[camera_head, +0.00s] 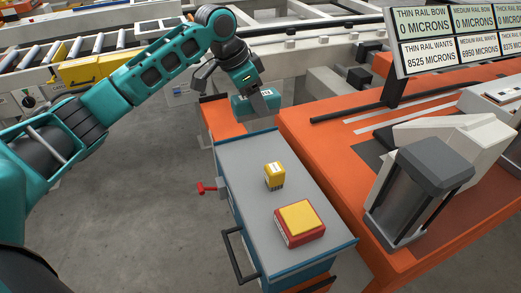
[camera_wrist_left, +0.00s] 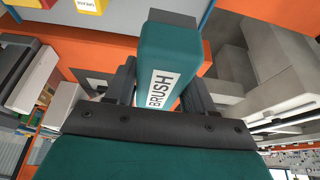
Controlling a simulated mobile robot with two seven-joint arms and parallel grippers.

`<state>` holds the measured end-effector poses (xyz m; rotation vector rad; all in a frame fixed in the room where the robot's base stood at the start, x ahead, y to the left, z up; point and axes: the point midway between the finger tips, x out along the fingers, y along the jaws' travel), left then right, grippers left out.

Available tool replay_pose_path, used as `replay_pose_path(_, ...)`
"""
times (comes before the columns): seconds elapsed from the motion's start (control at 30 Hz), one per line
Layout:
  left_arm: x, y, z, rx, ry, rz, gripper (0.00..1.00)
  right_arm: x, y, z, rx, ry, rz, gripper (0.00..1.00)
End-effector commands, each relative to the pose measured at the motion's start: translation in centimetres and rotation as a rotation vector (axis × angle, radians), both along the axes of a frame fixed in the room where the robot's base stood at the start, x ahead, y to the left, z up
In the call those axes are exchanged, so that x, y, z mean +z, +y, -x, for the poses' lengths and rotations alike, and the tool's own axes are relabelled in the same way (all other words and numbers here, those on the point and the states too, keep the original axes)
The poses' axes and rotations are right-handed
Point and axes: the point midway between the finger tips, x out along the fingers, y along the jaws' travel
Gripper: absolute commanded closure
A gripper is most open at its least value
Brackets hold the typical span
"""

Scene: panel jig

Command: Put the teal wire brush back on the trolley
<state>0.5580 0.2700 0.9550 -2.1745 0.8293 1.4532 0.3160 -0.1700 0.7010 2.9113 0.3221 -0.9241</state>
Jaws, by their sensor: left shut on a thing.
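The teal wire brush (camera_head: 246,106) is held by my left gripper (camera_head: 259,98) above the far end of the trolley, apart from its top as far as I can tell. In the left wrist view the brush (camera_wrist_left: 168,55) shows a white "BRUSH" label and sits between the two dark fingers of the gripper (camera_wrist_left: 160,85). Its underside is hidden. The trolley (camera_head: 243,208) has a grey top with a blue edge and a bare far half. The trolley also shows in the left wrist view (camera_wrist_left: 128,16). My right gripper is not in view.
On the trolley stand a small yellow block-like item (camera_head: 275,176) and a red box with a yellow top (camera_head: 300,223). A red handle (camera_head: 207,188) sticks out at its left. An orange bench (camera_head: 320,130) with a grey machine (camera_head: 418,190) and a display board (camera_head: 455,38) stands at the right.

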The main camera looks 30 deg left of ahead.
Motion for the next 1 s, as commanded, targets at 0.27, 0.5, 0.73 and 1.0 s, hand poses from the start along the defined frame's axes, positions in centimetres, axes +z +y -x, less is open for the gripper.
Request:
replay_pose_path(0.27,-6.4,0.0,0.0,0.001,0.000,0.001,0.71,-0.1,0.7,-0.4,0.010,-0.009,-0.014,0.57)
replay_pose_path(0.5,-8.6,0.0,0.0,0.001,0.000,0.000,0.71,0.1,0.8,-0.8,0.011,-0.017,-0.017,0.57)
replay_pose_path(0.73,-12.5,0.0,0.0,0.000,0.000,0.000,0.71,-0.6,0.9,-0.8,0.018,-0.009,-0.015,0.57)
replay_pose_path(1.0,-13.1,0.0,-0.1,0.000,-0.002,0.001,0.71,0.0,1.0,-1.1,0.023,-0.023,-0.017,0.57)
